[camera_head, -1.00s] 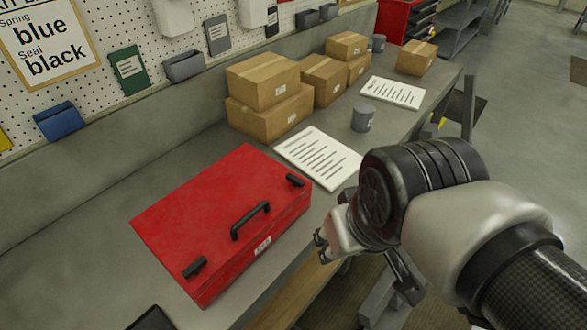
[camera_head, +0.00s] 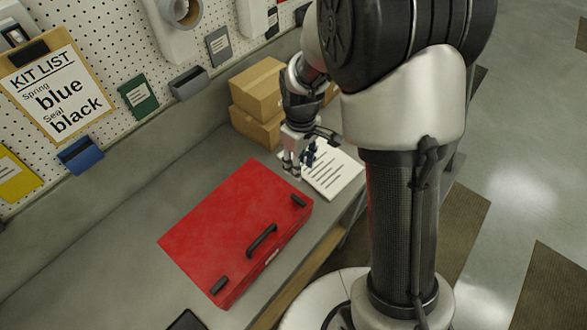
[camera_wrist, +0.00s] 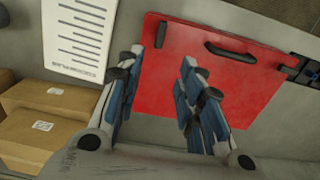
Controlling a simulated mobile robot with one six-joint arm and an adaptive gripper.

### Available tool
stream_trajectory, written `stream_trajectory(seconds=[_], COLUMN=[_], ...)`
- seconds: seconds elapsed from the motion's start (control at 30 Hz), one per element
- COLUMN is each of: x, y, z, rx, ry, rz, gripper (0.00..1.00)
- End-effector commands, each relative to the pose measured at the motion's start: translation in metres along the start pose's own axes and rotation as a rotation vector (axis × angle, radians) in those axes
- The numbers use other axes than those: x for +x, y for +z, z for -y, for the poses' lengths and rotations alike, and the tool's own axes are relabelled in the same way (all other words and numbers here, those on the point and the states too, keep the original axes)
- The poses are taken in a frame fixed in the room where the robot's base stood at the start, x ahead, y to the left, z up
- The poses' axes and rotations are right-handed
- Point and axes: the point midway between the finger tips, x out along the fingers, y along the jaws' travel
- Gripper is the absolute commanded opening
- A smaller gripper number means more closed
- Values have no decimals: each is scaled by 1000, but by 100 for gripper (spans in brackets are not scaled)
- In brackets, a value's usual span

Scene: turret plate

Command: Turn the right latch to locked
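The red case (camera_head: 215,225) lies shut on the bench with a black handle (camera_head: 262,241) near its front edge. The right latch (camera_head: 299,200) is a short black bar lying across the line of the front edge; the left latch (camera_head: 219,285) lies along it. My gripper (camera_head: 298,168) is above the case's right back side, short of the right latch and apart from it. In the wrist view my gripper (camera_wrist: 162,62) is open and empty, its fingers over the red lid. The right latch (camera_wrist: 161,34) shows just beyond the gap between the fingertips.
A printed sheet (camera_head: 332,172) lies right of the case, with cardboard boxes (camera_head: 257,88) behind, partly hidden by my arm. A dark flat object (camera_head: 187,320) is at the lower left. A dark and blue item (camera_wrist: 302,70) at the wrist view's right edge is unclear.

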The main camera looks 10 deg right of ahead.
Motion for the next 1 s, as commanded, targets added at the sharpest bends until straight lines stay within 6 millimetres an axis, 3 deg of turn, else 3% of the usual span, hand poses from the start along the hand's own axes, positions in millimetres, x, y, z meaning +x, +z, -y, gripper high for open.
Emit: stream_trajectory(seconds=[0.17,0.7,1.0], x=[23,137,170], y=[1,2,1], z=[1,1,0], rx=[-1,1,1], ry=[-4,-3,-1], rz=[5,5,1], gripper=[34,34,34])
